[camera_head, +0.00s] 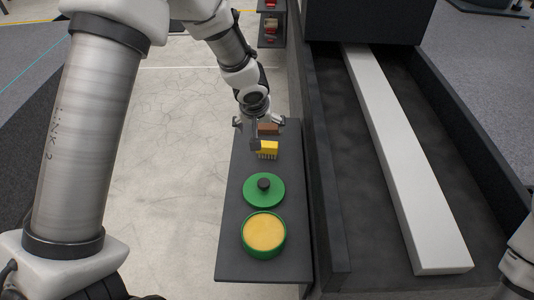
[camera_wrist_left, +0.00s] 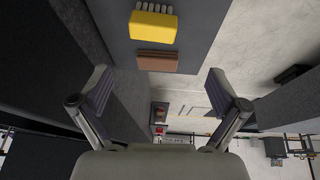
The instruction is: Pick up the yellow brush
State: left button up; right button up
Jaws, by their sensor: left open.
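The yellow brush (camera_head: 267,149) lies on a narrow dark shelf (camera_head: 235,205), its pale bristles toward the near end. It also shows at the top of the left wrist view (camera_wrist_left: 153,26), beyond a brown block (camera_wrist_left: 157,62). My left gripper (camera_head: 257,124) is over the far part of the shelf, close to the brown block and the brush. Its fingers (camera_wrist_left: 157,82) are spread wide with nothing between them. The gripper's dark parts partly cover the brush's left side in the head view. My right gripper is not in view.
A green lid with a black knob (camera_head: 264,190) and a green round tin with yellow filling (camera_head: 264,235) stand nearer on the shelf. A dark trough (camera_head: 435,180) holding a long pale granite bar (camera_head: 400,150) runs along the right. Open floor (camera_head: 180,170) lies left.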

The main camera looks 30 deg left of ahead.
aim_at(267, 145)
pick_arm(q)
jog(key=shift+m, duration=0.5)
jog(key=f, duration=0.1)
jog(key=d+f, duration=0.1)
jog(key=f+b, duration=0.1)
jog(key=f, duration=0.1)
jog(key=shift+w+d, duration=0.15)
jog(key=shift+w, duration=0.1)
jog(key=x, duration=0.6)
jog(key=shift+w+f, duration=0.25)
jog(key=shift+f, duration=0.1)
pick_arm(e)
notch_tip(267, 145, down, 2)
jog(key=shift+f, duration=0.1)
pick_arm(q)
jog(key=shift+r, duration=0.1)
jog(key=c, duration=1.2)
